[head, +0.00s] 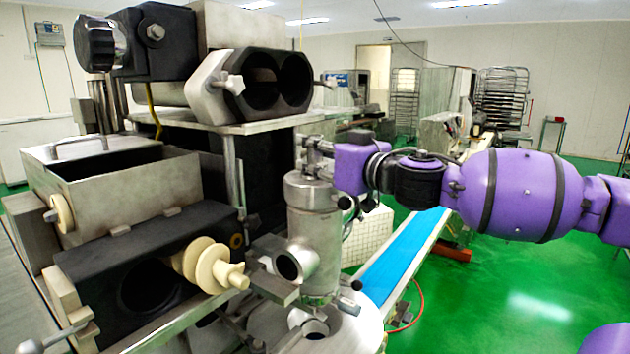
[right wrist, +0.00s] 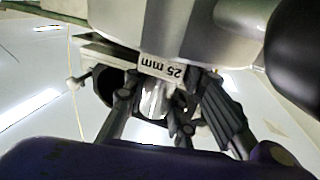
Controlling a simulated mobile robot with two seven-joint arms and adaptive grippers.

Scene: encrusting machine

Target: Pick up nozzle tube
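An upright silver metal tube with a round side opening (head: 314,232) stands at the front of the machine; it looks like the nozzle tube. My right gripper (head: 318,158) comes in from the right, at the top of this tube, with its fingers pointing left. The fingers look apart, with no clear grip on the tube. In the right wrist view, the dark fingers of the right gripper (right wrist: 155,115) stand apart, with shiny metal visible between them; whether they touch it is unclear. My left gripper is not in view.
The machine has an open metal hopper (head: 130,195) and a cream screw (head: 210,265) at left, and a black double-bore block (head: 265,85) above. A blue conveyor belt (head: 405,250) runs behind the tube. Green floor (head: 520,290) is clear at right.

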